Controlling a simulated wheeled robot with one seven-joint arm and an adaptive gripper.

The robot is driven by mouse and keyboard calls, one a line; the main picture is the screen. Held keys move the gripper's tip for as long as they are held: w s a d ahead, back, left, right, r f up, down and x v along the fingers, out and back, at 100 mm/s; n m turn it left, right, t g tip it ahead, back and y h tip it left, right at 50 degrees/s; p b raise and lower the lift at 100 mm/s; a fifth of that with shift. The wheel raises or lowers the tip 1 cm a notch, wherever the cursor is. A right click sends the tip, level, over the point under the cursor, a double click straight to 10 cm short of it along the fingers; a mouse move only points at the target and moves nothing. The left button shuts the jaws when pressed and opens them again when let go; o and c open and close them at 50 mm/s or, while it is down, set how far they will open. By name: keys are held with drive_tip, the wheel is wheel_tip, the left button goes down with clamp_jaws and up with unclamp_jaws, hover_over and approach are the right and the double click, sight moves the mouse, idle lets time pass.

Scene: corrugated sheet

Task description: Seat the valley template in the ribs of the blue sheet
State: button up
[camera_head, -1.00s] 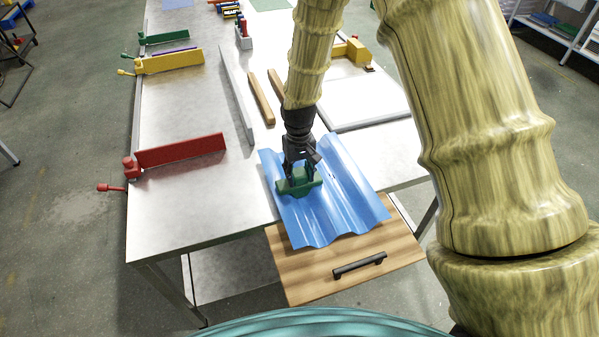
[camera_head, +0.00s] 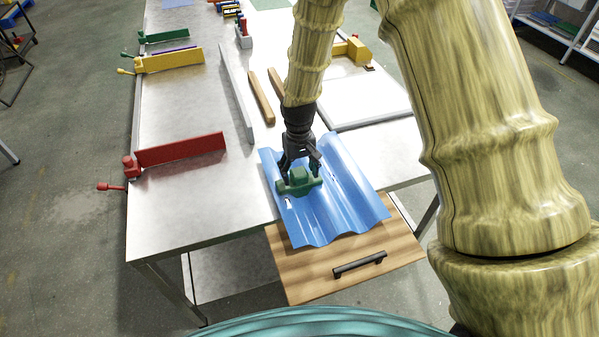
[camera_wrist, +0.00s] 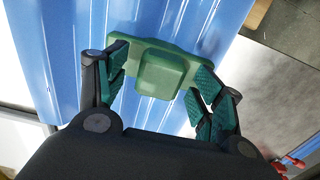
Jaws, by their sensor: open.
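The valley template is a green plate with a raised block handle (camera_head: 300,178); it lies across the ribs of the blue corrugated sheet (camera_head: 345,200), near the sheet's left side. The template also shows in the wrist view (camera_wrist: 158,75), crossing the sheet's ribs (camera_wrist: 90,30). My gripper (camera_head: 301,174) is open around the template's handle, one finger on each side. In the wrist view my gripper (camera_wrist: 160,68) shows gaps between its pads and the handle. The template's underside is hidden, so I cannot tell how deeply it sits in the ribs.
The sheet rests over a wooden board with a black handle (camera_head: 360,264) at the table's front edge. A red clamp-like fixture (camera_head: 180,150) stands left, with yellow (camera_head: 170,62) and green ones behind. Two wooden strips (camera_head: 262,97) lie behind the sheet. The table's front left is clear.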

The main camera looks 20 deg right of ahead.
wheel_tip(320, 180, up, 11)
drive_tip(key=shift+r, duration=0.15)
idle(0.4)
